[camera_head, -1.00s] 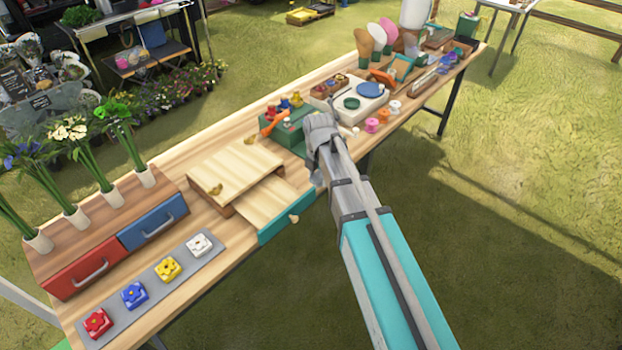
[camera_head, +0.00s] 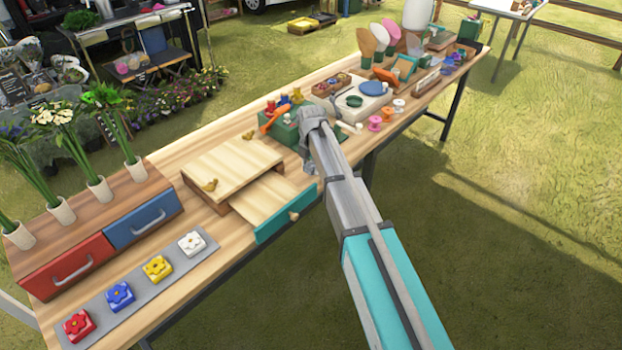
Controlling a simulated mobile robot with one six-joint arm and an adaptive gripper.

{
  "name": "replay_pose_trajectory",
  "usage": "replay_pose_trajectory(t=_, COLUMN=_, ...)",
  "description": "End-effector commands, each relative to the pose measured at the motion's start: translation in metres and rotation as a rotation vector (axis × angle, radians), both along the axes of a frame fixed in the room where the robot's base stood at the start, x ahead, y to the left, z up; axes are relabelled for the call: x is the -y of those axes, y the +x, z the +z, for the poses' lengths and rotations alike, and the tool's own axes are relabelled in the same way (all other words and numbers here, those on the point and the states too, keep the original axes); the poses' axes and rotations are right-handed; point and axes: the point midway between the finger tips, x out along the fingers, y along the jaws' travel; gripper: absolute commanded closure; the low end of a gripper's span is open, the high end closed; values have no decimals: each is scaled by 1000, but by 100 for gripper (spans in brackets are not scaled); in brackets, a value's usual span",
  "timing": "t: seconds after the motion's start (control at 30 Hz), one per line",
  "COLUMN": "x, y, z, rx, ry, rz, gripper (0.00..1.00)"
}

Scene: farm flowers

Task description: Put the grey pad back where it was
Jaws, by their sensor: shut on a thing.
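My gripper (camera_head: 313,119) is at the far end of my arm, over or in front of the right end of a green box (camera_head: 285,130) in the middle of the table. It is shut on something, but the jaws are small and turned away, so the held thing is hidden. I cannot tell whether it touches the box. A long flat grey strip (camera_head: 108,313) lies at the table's front left, bearing red, blue, yellow and white flower blocks. I cannot make out any other grey pad.
A wooden box (camera_head: 233,165) stands left of my gripper, its teal-fronted drawer (camera_head: 287,212) pulled out. A red and blue drawer unit (camera_head: 70,265) with flower vases stands at left. Spools (camera_head: 375,123) and a white device (camera_head: 362,102) stand right of my gripper.

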Motion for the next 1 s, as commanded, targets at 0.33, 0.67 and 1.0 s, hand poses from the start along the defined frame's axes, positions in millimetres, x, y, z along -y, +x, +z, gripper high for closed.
replay_pose_trajectory(t=0.33, x=0, y=2, z=-2, rx=0, ry=0, rz=-1, gripper=80)
replay_pose_trajectory(t=0.67, x=-2, y=10, z=-14, rx=0, ry=0, rz=-1, gripper=80)
replay_pose_trajectory(t=1.0, x=-2, y=10, z=-40, rx=0, ry=0, rz=-2, gripper=80)
